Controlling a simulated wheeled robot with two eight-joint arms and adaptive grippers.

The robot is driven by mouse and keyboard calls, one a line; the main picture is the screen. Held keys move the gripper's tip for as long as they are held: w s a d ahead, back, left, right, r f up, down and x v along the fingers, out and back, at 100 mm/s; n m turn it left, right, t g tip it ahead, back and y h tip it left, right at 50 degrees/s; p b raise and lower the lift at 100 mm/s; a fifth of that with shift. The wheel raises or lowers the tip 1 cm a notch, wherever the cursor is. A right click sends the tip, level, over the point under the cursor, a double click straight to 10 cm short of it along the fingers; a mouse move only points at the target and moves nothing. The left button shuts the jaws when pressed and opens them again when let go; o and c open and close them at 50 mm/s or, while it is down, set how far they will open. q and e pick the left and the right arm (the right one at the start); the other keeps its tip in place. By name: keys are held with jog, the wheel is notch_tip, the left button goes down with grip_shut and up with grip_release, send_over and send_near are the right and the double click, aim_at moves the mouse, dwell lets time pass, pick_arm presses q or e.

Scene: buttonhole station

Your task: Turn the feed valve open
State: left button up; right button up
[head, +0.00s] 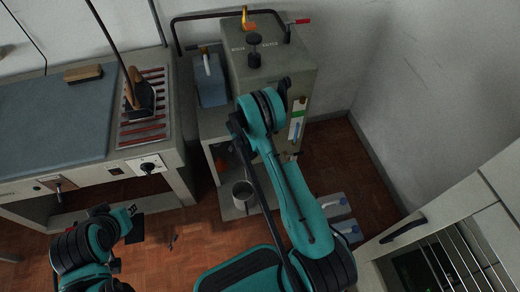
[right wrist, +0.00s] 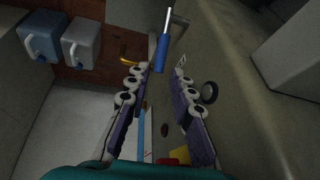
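A grey boiler-like cabinet (head: 285,78) stands at the wall in the head view. I cannot tell for sure which fitting is the feed valve. In the right wrist view a blue-sleeved lever (right wrist: 162,52) on a metal stem stands out from the cabinet face, at the far end of the finger gap. My right gripper (right wrist: 160,75) is open, with purple fingers and white rollers on either side of that gap; contact with the lever cannot be made out. My arm hides this gripper in the head view. My left gripper (head: 130,211) is low at left, its fingers unclear.
An orange lever (right wrist: 129,60) shows beyond the left finger. An ironing table (head: 50,125) with an iron (head: 140,95) stands left, a metal mug (head: 243,193) low by the cabinet. A slatted unit (head: 455,262) is at right.

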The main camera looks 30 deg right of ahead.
jog(key=b+x, duration=0.2)
jog(key=x, duration=0.5)
jog(key=shift+f, duration=0.1)
grip_shut()
